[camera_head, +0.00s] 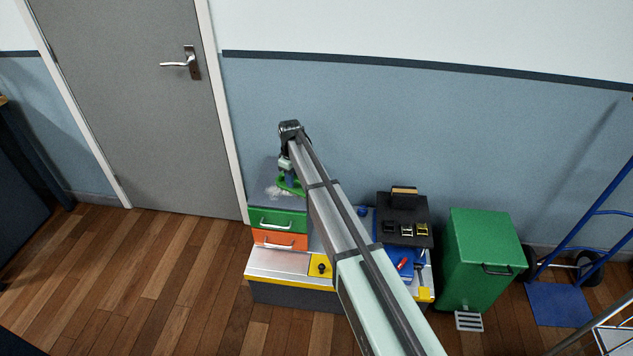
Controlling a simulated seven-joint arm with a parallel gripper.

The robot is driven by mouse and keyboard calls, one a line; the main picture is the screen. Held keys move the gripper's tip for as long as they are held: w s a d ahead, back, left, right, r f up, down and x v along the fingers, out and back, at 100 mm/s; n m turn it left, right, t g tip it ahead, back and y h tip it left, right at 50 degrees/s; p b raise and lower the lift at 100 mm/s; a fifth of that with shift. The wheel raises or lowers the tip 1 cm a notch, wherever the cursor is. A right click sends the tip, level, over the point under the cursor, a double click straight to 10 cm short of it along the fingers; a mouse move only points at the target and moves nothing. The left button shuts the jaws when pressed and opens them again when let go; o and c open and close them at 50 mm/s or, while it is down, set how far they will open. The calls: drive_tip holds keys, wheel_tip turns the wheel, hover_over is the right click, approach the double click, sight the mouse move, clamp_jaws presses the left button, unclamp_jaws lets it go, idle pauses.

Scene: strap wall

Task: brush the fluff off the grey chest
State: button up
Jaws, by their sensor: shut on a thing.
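The grey chest (263,203) stands against the wall, with a green drawer and an orange drawer at its front, both shut. White fluff (274,193) lies on its grey top, towards the front right. My gripper (287,173) points down over the right part of the chest top. It is shut on a green tool (284,187), which seems to be the brush. The brush is right beside the fluff; whether it touches the top, I cannot tell. My arm hides the right side of the chest.
The chest stands on a low bench (280,263) with a yellow edge. A grey door (130,100) and open floor lie left.

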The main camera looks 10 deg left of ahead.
drive_tip(key=w+a+n, duration=0.1)
drive_tip(key=w+a+f+n, duration=0.1)
drive_tip(key=n, duration=0.1)
drive_tip(key=w+a+f+n, duration=0.1)
drive_tip(key=w, duration=0.1)
drive_tip(key=shift+a, duration=0.35)
drive_tip(key=shift+f, duration=3.3)
drive_tip(key=shift+w+f, duration=0.55)
drive_tip(key=shift+f, duration=0.15)
drive_tip(key=shift+c, duration=0.5)
drive_tip(key=shift+w, duration=5.55)
drive_tip(key=shift+s+a, duration=0.1)
drive_tip(key=shift+a, duration=1.15)
drive_tip(key=shift+s, duration=6.2)
drive_tip(key=shift+w+a, duration=0.15)
drive_tip(key=shift+a, duration=1)
drive_tip(key=shift+w+a, duration=0.15)
drive_tip(key=shift+w, duration=5.8)
drive_tip(key=shift+w+a, duration=0.1)
drive_tip(key=shift+a, duration=1.15)
drive_tip(key=shift+s+d+r, duration=0.1)
drive_tip(key=shift+s+d, duration=0.05)
drive_tip(key=shift+s, duration=6.1)
wheel_tip(320, 180, up, 8)
drive_tip(key=shift+w, duration=0.2)
